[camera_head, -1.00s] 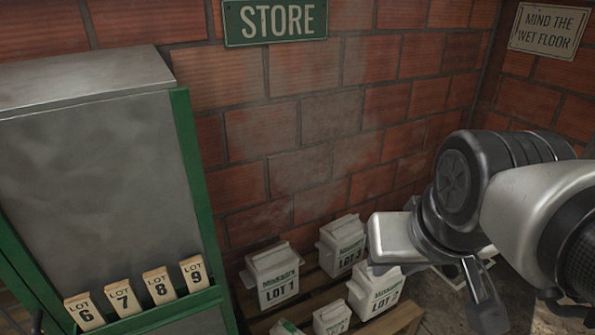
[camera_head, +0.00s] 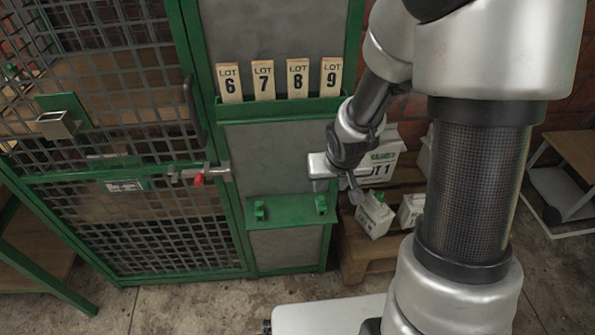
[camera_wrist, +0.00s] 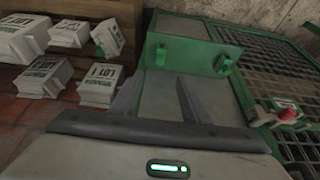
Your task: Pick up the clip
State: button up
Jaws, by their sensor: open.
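Two small green clips sit on a green ledge (camera_head: 290,212) low on the grey panel in the head view. The left clip (camera_head: 260,210) and the right clip (camera_head: 321,205) stand apart. In the wrist view the ledge (camera_wrist: 190,52) is ahead of my gripper (camera_wrist: 158,95), with one clip (camera_wrist: 222,63) to the right and the other (camera_wrist: 161,54) nearer the middle. My gripper (camera_head: 340,186) is open, its fingers apart and empty. It is near the panel's right edge, beside the right clip, touching neither.
Lot tags (camera_head: 263,81) stand in a rack above the ledge. A green-framed mesh cage (camera_head: 120,150) with a red-handled latch (camera_head: 198,180) is at left. White lot bags (camera_head: 375,216) sit on a wooden pallet (camera_head: 365,252) at right, one with a green top.

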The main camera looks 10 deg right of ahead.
aim_at(322, 199)
jog(key=b+x, duration=0.3)
jog(key=x, duration=0.9)
jog(key=shift+s+a+f, duration=0.1)
jog(key=shift+s, duration=0.05)
jog(key=shift+w+b+x, duration=0.15)
jog(key=shift+b+x, duration=0.25)
jog(key=shift+x, duration=1.05)
jog(key=shift+w+b+x, duration=0.15)
jog(key=shift+b+x, duration=0.2)
jog(key=shift+x, duration=1.15)
jog(key=shift+c, duration=0.2)
grip_shut()
